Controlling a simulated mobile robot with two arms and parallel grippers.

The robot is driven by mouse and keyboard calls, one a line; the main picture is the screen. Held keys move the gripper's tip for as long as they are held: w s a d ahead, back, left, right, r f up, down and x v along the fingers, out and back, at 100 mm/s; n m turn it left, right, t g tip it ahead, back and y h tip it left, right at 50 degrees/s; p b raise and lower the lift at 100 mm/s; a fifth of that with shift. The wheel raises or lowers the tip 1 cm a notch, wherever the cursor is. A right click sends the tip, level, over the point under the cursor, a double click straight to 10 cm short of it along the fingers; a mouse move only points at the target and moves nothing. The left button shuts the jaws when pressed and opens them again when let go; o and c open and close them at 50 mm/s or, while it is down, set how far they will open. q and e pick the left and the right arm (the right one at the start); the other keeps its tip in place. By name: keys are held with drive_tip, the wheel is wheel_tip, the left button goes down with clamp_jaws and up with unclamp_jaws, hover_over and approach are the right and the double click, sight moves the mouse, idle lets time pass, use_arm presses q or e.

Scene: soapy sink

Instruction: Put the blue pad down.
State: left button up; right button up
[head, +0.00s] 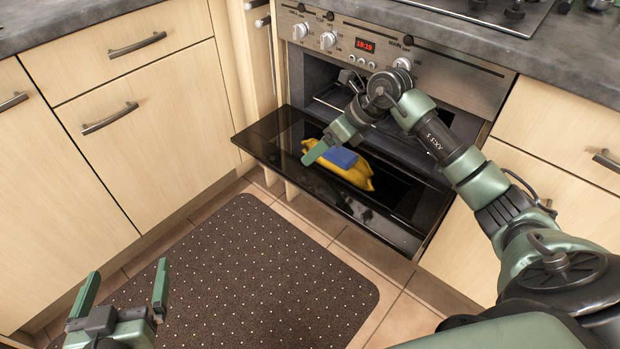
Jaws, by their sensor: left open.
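The blue pad (341,157) shows as a small flat blue piece against a yellow item (354,177), over the black inner face of the lowered oven door (268,152). It appears to lie on the yellow item. My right gripper (317,153) is right beside the blue pad, at its left edge. Only one green finger shows clearly, so I cannot tell whether the gripper is open or touches the pad. My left gripper (122,290) is at the lower left, its two green fingers wide apart with nothing between them, far from the pad.
The oven (390,60) has its door folded down in front of it, and my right arm crosses over it. A dark dotted mat (230,280) covers the tiled floor. Wooden cabinets (150,140) stand on both sides, under a grey countertop (60,22).

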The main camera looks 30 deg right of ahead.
drive_tip(key=s+a+r+t+y, duration=0.15)
drive_tip(key=a+y, duration=0.25)
drive_tip(key=a, duration=0.5)
drive_tip(key=s+a+r+y, duration=0.2)
drive_tip(key=a+y, duration=0.1)
drive_tip(key=a, duration=0.5)
drive_tip(key=s+a+r+m+t+y, duration=0.1)
drive_tip(key=s+a+r+m+t, duration=0.1)
drive_tip(key=r+m+t, duration=0.5)
drive_tip(key=s+a+r+m+t+y, duration=0.15)
drive_tip(key=r+m+t, duration=0.3)
drive_tip(key=m, duration=0.55)
drive_tip(key=s+d+f+m+g+h, duration=0.1)
drive_tip(key=s+f+m+h, duration=0.3)
drive_tip(key=m, duration=0.6)
drive_tip(key=s+d+f+m+g+h, duration=0.2)
drive_tip(key=s+d+f+m+h, duration=0.1)
drive_tip(key=f+m+h, duration=0.4)
wheel_tip(320, 180, down, 2)
drive_tip(key=s+m, duration=0.1)
drive_tip(key=m, duration=0.3)
drive_tip(key=shift+d+f+m, duration=0.2)
drive_tip(key=shift+f+m, duration=0.05)
drive_tip(key=shift+m, duration=0.05)
